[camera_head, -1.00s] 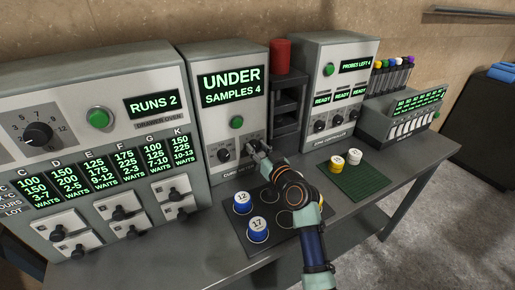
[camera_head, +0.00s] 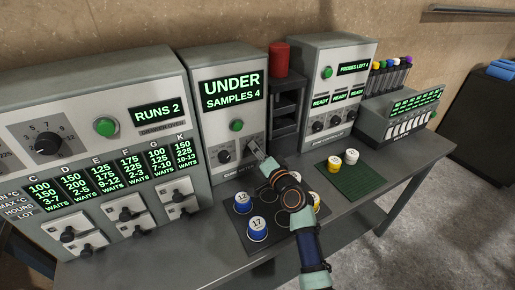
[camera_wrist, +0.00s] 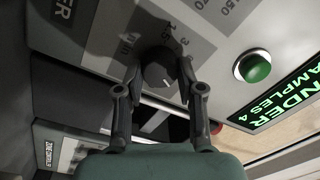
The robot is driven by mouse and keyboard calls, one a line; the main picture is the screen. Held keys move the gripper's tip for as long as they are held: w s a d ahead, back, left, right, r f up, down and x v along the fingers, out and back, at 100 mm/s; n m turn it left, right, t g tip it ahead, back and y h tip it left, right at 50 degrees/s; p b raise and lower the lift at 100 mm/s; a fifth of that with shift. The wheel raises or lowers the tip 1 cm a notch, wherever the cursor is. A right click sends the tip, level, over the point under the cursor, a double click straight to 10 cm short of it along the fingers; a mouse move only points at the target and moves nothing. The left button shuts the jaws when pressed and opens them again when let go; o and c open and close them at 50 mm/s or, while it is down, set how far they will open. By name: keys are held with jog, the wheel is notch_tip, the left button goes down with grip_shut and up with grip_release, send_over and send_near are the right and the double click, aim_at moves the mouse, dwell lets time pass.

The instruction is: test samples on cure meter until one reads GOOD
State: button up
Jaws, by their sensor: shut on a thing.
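The cure meter (camera_head: 216,121) is a grey box whose screen (camera_head: 234,91) reads "UNDER" and "SAMPLES 4". A green button (camera_head: 236,126) sits below the screen, with dark knobs lower down. In the wrist view, my gripper (camera_wrist: 161,72) is shut around a dark round knob (camera_wrist: 160,76) on a panel with a printed scale. In the head view, my gripper (camera_head: 257,149) is at the meter's lower right knob, which my arm partly hides. Blue samples marked 12 (camera_head: 240,202) and 17 (camera_head: 257,228) stand on the dark mat (camera_head: 283,238). Yellow on the mat is mostly hidden by my arm.
A yellow sample (camera_head: 334,163) and a white-topped sample (camera_head: 351,157) stand on the green mat (camera_head: 346,182). An oven panel (camera_head: 90,130) reading "RUNS 2" is at left. A red cylinder (camera_head: 279,59) tops a dark rack. Another controller (camera_head: 335,80) stands right of it.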

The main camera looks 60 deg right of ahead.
jog(key=shift+m+p, duration=0.3)
jog(key=shift+m, duration=0.5)
jog(key=o, duration=1.1)
jog(key=shift+o, duration=0.2)
